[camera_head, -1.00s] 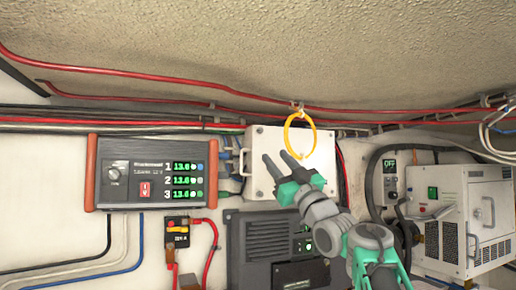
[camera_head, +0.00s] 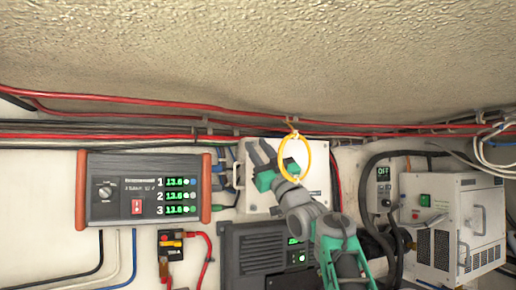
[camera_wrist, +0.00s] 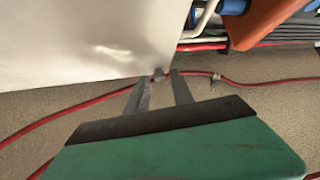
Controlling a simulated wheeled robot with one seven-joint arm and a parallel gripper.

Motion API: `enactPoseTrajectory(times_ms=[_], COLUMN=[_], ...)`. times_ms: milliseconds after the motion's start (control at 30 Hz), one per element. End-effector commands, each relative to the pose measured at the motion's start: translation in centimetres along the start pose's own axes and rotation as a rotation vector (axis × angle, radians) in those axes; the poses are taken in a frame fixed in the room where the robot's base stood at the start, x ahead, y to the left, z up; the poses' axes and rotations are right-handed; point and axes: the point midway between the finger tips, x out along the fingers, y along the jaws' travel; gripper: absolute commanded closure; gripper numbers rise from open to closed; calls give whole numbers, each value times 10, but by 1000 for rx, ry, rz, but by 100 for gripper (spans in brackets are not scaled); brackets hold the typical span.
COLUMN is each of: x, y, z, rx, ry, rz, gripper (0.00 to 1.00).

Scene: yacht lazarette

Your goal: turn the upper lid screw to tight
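The white box with its flat lid (camera_head: 320,172) is on the wall at the picture's middle; the lid also fills the upper left of the wrist view (camera_wrist: 75,40). My gripper (camera_head: 260,149) is in front of the lid's upper left part. In the wrist view its two fingers (camera_wrist: 163,77) are apart, with tips near a lid corner. A small grey spot shows between the tips; I cannot tell whether it is the upper lid screw. No screw is clearly visible in the head view, and I cannot tell its setting or whether the fingers touch it.
A yellow ring (camera_head: 308,158) hangs in front of the box, close to my wrist. Red cables (camera_head: 150,108) run above. A charger panel (camera_head: 120,190) is left, a dark vented unit (camera_head: 260,245) below, a white appliance (camera_head: 440,215) right.

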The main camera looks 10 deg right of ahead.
Motion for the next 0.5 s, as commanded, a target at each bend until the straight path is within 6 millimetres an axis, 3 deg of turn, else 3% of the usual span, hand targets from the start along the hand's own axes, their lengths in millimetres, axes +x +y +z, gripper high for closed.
enactPoseTrajectory(times_ms=[333,500], x=[0,0], y=[0,0], z=[0,0], rx=[0,1], ry=[0,0], rz=[0,-1], gripper=[100,100])
